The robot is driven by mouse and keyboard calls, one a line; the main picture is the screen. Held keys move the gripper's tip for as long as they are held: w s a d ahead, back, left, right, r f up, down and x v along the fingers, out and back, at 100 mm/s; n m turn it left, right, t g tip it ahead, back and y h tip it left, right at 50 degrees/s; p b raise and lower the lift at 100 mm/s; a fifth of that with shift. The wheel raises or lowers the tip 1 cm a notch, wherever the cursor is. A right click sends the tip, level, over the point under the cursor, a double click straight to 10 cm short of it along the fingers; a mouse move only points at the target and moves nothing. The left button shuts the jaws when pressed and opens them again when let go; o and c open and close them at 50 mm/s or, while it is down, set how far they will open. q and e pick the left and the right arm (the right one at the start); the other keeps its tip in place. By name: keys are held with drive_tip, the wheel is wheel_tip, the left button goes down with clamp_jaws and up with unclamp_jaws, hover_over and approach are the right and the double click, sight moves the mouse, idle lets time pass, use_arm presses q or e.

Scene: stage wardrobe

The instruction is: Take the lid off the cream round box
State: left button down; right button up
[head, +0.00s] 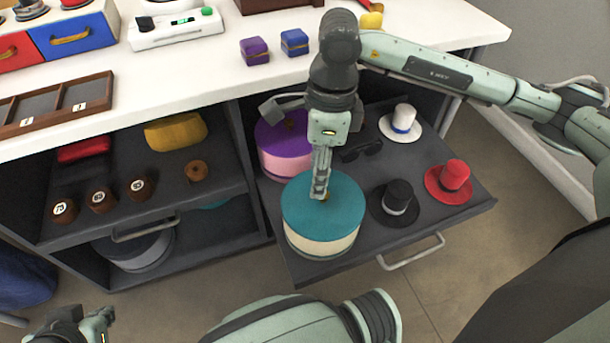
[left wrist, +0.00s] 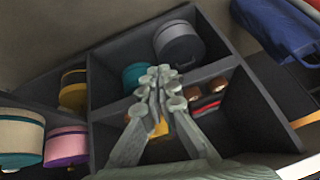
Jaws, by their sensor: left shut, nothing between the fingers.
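The cream round box (head: 322,243) stands on the pulled-out grey shelf, with its teal lid (head: 350,205) on top. In the left wrist view the cream box (left wrist: 18,135) is at the left edge, seen upside down. My right gripper (head: 322,197) points down at the lid's centre, its fingertips at the small gold knob. The fingers hide most of the knob, so I cannot tell whether they are closed on it. My left gripper (head: 102,320) is low at the left, away from the box. It is shut and empty, and fills the middle of the left wrist view (left wrist: 160,82).
A pink box with a purple lid (head: 285,150) stands close behind the cream box. White (head: 402,122), black (head: 397,200) and red (head: 452,182) hats and dark sunglasses (head: 362,149) share the shelf. The white counter (head: 215,75) overhangs behind. Floor in front is clear.

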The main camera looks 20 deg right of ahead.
drive_tip(key=shift+w+d+h, duration=0.4)
drive_tip(key=shift+w+d, duration=0.1)
drive_tip(key=shift+d, duration=0.4)
drive_tip(key=shift+d+f, duration=0.2)
wheel_tip(320, 180, down, 7)
drive_tip(key=shift+s+a+f, duration=0.1)
drive_tip(key=shift+a, duration=0.05)
clamp_jaws()
